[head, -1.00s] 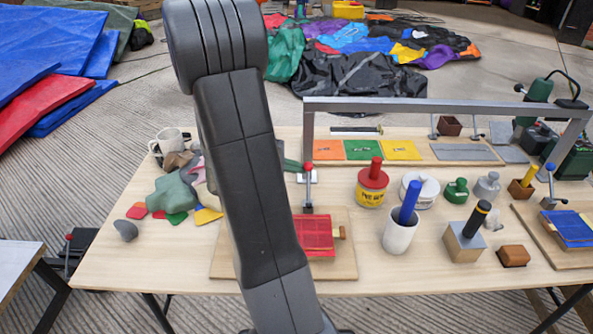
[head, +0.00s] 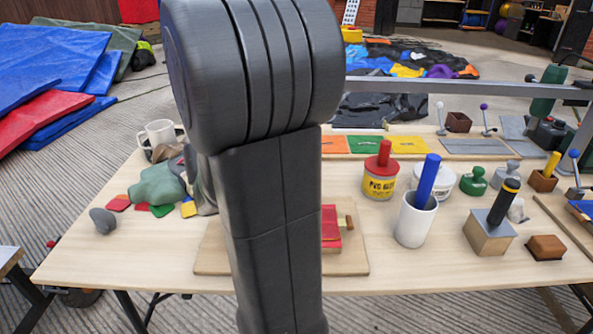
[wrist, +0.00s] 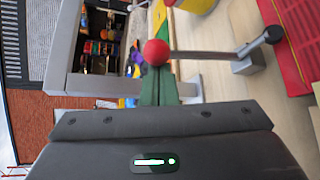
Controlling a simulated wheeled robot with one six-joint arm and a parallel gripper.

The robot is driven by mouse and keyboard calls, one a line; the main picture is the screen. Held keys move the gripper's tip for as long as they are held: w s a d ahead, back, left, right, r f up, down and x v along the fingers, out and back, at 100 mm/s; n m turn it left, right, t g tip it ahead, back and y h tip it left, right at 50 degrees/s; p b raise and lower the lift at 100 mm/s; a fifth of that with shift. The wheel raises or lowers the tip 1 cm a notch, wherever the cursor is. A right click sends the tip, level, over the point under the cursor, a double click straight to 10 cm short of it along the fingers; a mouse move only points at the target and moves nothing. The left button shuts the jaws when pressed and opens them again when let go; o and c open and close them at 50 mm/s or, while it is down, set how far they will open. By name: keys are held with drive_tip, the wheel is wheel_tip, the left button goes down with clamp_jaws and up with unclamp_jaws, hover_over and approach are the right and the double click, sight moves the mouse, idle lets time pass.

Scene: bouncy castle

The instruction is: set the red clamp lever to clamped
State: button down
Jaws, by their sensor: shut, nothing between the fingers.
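The red clamp lever shows in the wrist view as a red ball knob (wrist: 156,52) on a thin rod (wrist: 205,56) running right to a dark pivot end (wrist: 270,36). My gripper (wrist: 160,82) has green fingers, shut and empty, with their tips right by the knob; I cannot tell whether they touch it. Red material (wrist: 290,50) lies beyond the pivot. In the head view my arm hides the lever and gripper; only part of the red material (head: 329,232) on its wooden board (head: 350,262) shows.
A grey metal bar (head: 450,88) spans the back of the table. A white cup with a blue stick (head: 415,220) and a PVC glue can (head: 380,180) stand to the right.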

drive_tip(key=shift+s+r+m+t+h+b, duration=0.1)
drive_tip(key=shift+s+m+t+h+b, duration=0.45)
drive_tip(key=shift+b, duration=1.1)
drive_tip(key=shift+s, duration=0.2)
